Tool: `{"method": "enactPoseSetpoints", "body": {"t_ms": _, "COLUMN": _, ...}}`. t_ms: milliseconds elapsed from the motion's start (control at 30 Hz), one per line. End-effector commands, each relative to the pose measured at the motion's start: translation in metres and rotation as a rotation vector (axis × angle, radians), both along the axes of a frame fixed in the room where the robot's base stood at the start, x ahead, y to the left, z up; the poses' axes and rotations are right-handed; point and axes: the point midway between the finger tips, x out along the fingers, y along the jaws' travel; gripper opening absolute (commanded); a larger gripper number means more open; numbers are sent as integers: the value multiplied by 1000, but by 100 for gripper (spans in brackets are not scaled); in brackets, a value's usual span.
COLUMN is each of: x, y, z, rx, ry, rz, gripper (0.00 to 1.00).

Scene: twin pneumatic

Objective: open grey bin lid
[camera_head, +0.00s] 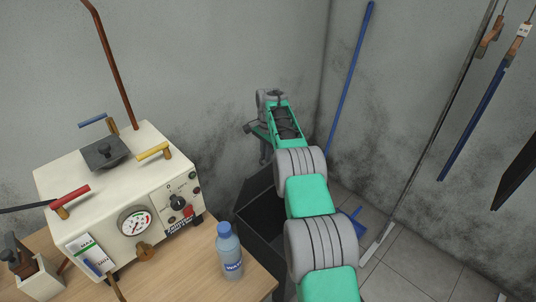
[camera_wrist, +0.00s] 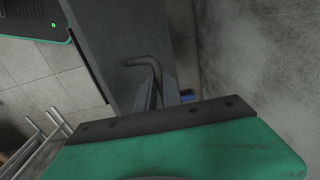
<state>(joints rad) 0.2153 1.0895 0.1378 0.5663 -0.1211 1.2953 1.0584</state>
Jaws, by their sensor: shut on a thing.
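The dark grey bin (camera_head: 262,218) stands on the floor beside the wooden table, partly hidden behind my arm. Its dark inside shows between the near walls. The fingers are shut on the handle; the exact contact is partly hidden by the gripper body.
A wooden table (camera_head: 250,281) holds a cream pneumatic unit (camera_head: 110,190) and a water bottle (camera_head: 229,252) close to the bin. A blue-handled broom (camera_head: 350,75) leans in the corner.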

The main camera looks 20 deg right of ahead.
Motion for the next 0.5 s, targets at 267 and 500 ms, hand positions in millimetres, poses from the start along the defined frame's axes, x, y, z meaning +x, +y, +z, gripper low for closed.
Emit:
{"method": "enactPoseSetpoints", "body": {"t_ms": 267, "x": -3, "y": -1, "z": -5, "rx": 2, "ry": 10, "rz": -1, "gripper": 29}}
{"method": "enactPoseSetpoints", "body": {"t_ms": 500, "x": -2, "y": -3, "z": -3, "rx": 2, "ry": 6, "rz": -3, "gripper": 33}}
